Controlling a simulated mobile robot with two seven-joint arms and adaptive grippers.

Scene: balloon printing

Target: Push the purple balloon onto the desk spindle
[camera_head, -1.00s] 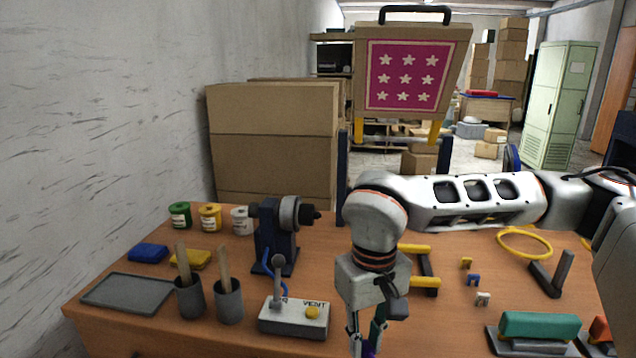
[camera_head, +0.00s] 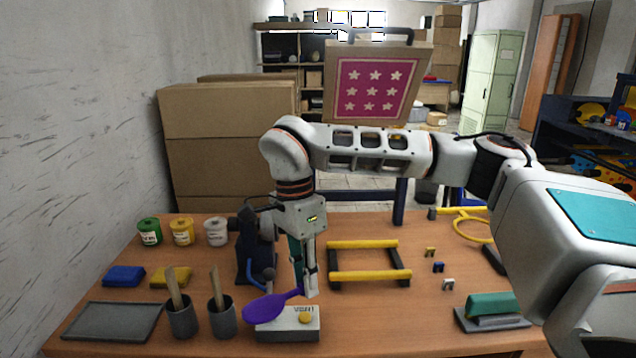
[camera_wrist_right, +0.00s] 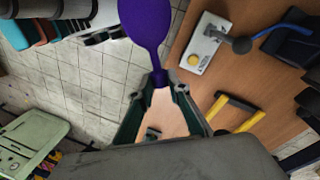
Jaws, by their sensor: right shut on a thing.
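The purple balloon (camera_head: 268,307) is limp and flat, with its wide end pointing left and its neck to the right. My right gripper (camera_head: 306,288) is shut on the balloon's neck and holds it over the grey vent box. In the right wrist view the balloon (camera_wrist_right: 147,28) extends out from between my right fingertips (camera_wrist_right: 160,82). The desk spindle (camera_head: 248,245) is a dark blue stand with a head, just left of my right gripper. Its nozzle side is hidden behind my right arm. My left gripper is not in view.
The vent box (camera_head: 288,330) has a lever and a yellow button. Two grey cups (camera_head: 182,318) with sticks, a grey tray (camera_head: 112,322) and paint jars (camera_head: 182,232) stand left. A yellow-barred rack (camera_head: 362,276) is right of my gripper. A board with stars (camera_head: 375,88) stands behind.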

